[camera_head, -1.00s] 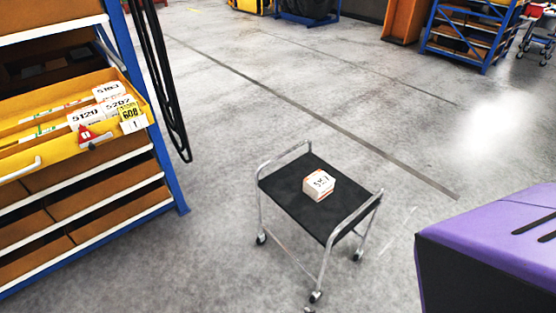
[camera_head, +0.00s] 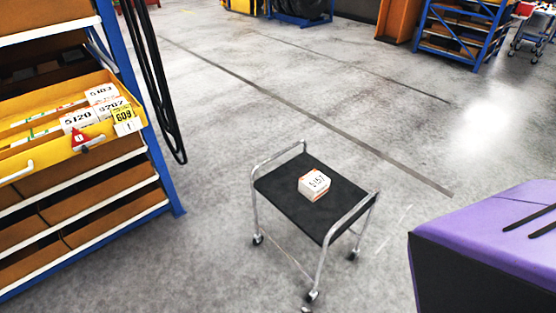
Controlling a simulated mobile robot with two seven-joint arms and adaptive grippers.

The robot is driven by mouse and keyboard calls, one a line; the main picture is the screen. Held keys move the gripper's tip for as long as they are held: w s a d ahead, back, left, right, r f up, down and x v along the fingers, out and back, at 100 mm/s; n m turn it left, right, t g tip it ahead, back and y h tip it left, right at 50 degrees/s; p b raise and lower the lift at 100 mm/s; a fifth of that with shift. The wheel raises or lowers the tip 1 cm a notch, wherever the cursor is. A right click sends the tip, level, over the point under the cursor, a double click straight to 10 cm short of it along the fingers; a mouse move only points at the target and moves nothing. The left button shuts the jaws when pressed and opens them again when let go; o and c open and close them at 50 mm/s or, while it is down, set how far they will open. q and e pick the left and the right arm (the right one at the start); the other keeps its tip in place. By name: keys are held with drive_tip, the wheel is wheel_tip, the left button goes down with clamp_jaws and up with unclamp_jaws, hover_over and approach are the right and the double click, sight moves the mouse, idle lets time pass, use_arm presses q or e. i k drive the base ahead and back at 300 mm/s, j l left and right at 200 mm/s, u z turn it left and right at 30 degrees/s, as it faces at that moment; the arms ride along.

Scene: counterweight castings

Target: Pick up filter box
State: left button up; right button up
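A small white box with a dark printed number and orange-red edges (camera_head: 314,184) lies on the black top of a wheeled cart (camera_head: 290,207). It sits near the middle of the top, with nothing touching it. Other white numbered boxes (camera_head: 78,119) stand in an open yellow drawer (camera_head: 95,137) at the left. I cannot tell from the print which of these is called the filter box. Neither of my grippers shows in the head view.
The cart has metal rails (camera_head: 352,215) at both ends. A blue-framed shelf rack (camera_head: 163,165) stands at the left, with black hanging straps (camera_head: 160,95) beside it. A purple-topped block (camera_head: 490,240) fills the lower right. Grey floor (camera_head: 240,110) is open around the cart.

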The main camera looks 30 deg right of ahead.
sight(314, 184)
drive_tip(key=z, duration=1.25)
drive_tip(key=i+l, duration=0.2)
drive_tip(key=i, duration=0.05)
